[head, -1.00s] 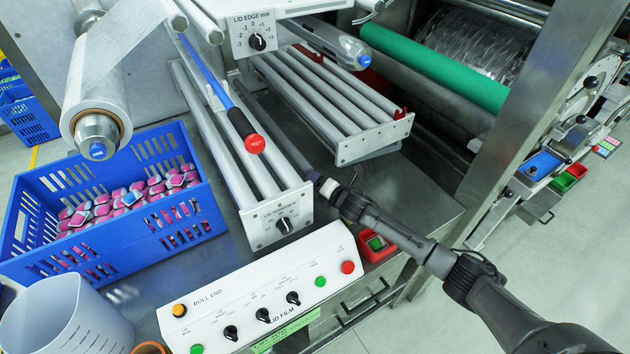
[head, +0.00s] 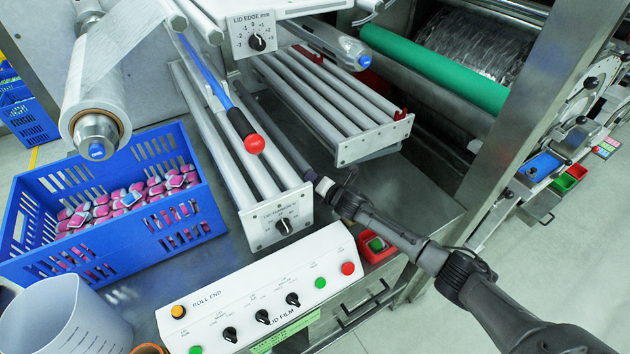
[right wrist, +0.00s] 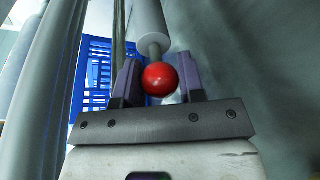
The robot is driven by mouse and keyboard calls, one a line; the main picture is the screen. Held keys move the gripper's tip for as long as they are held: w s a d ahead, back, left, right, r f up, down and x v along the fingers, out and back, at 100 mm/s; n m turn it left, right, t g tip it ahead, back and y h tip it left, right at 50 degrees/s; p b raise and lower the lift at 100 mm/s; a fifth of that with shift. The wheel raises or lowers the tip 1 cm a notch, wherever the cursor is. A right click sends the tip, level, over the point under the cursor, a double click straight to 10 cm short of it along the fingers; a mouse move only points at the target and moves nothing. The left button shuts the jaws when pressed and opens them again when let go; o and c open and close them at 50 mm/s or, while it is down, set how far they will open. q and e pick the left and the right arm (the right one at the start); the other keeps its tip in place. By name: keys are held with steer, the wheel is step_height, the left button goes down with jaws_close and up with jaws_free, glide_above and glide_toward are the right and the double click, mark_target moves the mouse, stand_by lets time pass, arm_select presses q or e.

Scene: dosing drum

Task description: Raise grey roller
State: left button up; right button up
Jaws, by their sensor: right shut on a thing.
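In the right wrist view the grey roller (right wrist: 148,25) runs away from my gripper and ends in a red ball knob (right wrist: 160,80). My right gripper (right wrist: 159,82) has its two purple fingers on either side of the knob and is shut on it. In the head view my right gripper (head: 322,186) is at the near end of a dark grey bar (head: 278,130), low beside the tension roller frame (head: 278,222). The red knob is hidden there, so I cannot tell whether this bar is the held roller. My left gripper is not in view.
A black-handled lever (head: 240,122) with a red ball stands above the frame's rollers. The lid edge roller rack (head: 372,142) is to the right. The control panel (head: 260,290) is in front, with a red box (head: 376,247) beside it. A blue crate (head: 100,250) stands left.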

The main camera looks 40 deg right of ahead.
jaws_close()
step_height(320, 180, up, 26)
steer(key=p, duration=2.3)
steer(key=shift+r, duration=0.15)
steer(key=shift+o, duration=1.8)
jaws_free()
steer(key=shift+o, duration=1.4)
